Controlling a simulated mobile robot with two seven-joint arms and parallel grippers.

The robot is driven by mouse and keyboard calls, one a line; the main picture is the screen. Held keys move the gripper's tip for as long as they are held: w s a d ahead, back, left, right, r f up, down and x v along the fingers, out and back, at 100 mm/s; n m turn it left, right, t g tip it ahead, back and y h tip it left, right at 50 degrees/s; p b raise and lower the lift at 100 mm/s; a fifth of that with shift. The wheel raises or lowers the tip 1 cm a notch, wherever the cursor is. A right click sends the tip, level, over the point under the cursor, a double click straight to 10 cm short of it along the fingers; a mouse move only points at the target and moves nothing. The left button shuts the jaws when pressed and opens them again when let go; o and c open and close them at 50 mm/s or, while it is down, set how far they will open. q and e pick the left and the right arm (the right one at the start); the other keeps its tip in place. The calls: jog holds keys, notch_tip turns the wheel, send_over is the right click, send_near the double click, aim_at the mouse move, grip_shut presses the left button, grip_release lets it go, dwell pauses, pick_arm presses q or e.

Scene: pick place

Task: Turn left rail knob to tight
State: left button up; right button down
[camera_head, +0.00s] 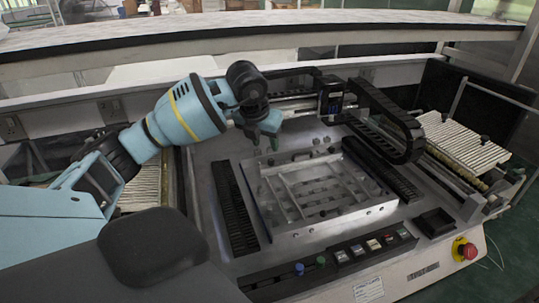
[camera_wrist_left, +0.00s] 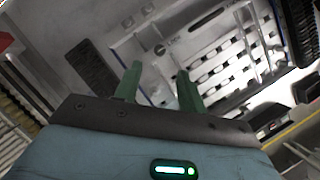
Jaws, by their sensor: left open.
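A silver metal fixture frame (camera_head: 320,190) with rails and slots sits on the machine bed, right of and below my left gripper in the head view. My left gripper (camera_head: 262,138) has green fingers and hangs over the fixture's far left corner, apart from it. In the left wrist view the two fingers of this gripper (camera_wrist_left: 157,85) stand apart with nothing between them. A small dark round part, possibly the left rail knob (camera_wrist_left: 160,48), shows on the frame beyond the fingertips. Its setting is too small to read. My right gripper is not in view.
A black slotted strip (camera_head: 236,208) lies left of the fixture. A black cable chain (camera_head: 385,120) arches at the back right. A row of buttons (camera_head: 358,246) and a red emergency stop (camera_head: 465,250) line the front. A shelf edge (camera_head: 270,35) crosses behind.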

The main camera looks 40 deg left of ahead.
aim_at(271, 160)
pick_arm(q)
jog(key=x, duration=0.7)
jog(key=shift+w+f, duration=0.15)
jog(key=shift+f, duration=0.2)
grip_shut()
